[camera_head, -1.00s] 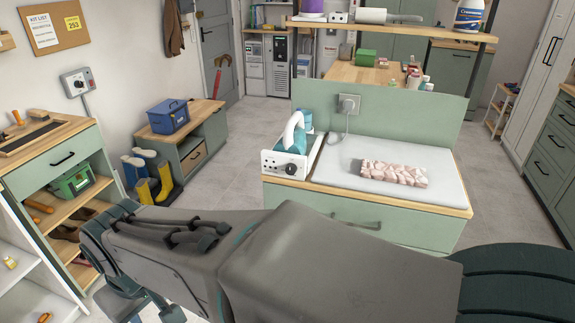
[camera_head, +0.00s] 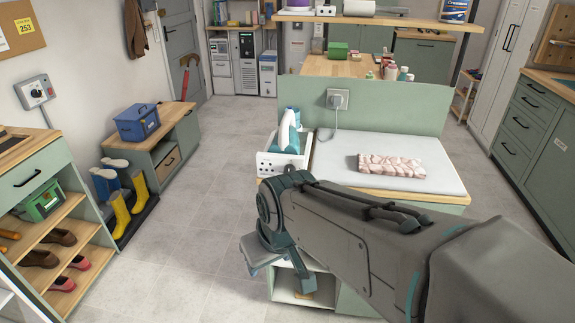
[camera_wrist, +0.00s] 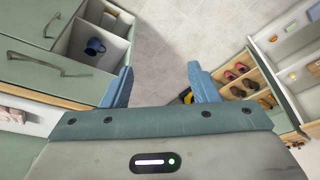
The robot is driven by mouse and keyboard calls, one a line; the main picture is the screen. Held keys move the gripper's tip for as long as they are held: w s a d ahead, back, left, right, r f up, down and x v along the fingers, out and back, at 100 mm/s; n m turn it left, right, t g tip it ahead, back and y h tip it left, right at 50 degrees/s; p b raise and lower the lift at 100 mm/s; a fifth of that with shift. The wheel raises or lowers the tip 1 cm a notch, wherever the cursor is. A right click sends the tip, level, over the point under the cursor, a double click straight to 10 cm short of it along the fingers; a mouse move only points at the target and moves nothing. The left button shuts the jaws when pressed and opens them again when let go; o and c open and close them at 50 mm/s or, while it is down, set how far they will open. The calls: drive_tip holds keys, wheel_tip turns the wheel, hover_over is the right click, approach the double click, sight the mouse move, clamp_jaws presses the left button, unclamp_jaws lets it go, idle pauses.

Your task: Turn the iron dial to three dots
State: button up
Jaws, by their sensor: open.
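The white and teal iron (camera_head: 287,132) stands on its white base (camera_head: 266,160) at the left end of the ironing counter. The base's front panel is partly behind my arm, and I cannot make out the dial or its dots now. My gripper (camera_head: 264,256) hangs in front of the counter, lower than the iron base and apart from it. In the wrist view my gripper (camera_wrist: 163,84) has its two blue fingers spread, with nothing between them. The iron does not show in the wrist view.
A folded patterned towel (camera_head: 391,166) lies on the pale ironing pad (camera_head: 335,152). A wall plug (camera_head: 338,99) with a cord is behind. An open cubby below holds a blue mug (camera_wrist: 95,46). Boots (camera_head: 118,208) and a shoe shelf (camera_head: 75,210) stand left, with clear floor (camera_head: 205,190) between.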

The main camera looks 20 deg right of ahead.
drive_tip(key=w+d+f+n+t+b, duration=0.3)
drive_tip(key=w+f+n+t+b, duration=0.5)
drive_tip(key=w, duration=0.6)
drive_tip(key=w+d+n+t+h+b, duration=0.4)
drive_tip(key=w+d+n+h, duration=0.4)
drive_tip(key=w+d+n, duration=0.4)
drive_tip(key=w+d, duration=0.3)
drive_tip(key=w, duration=0.2)
drive_tip(key=shift+w+d+f+h, duration=0.3)
drive_tip(key=shift+w+d+f, duration=0.1)
drive_tip(key=c, duration=1)
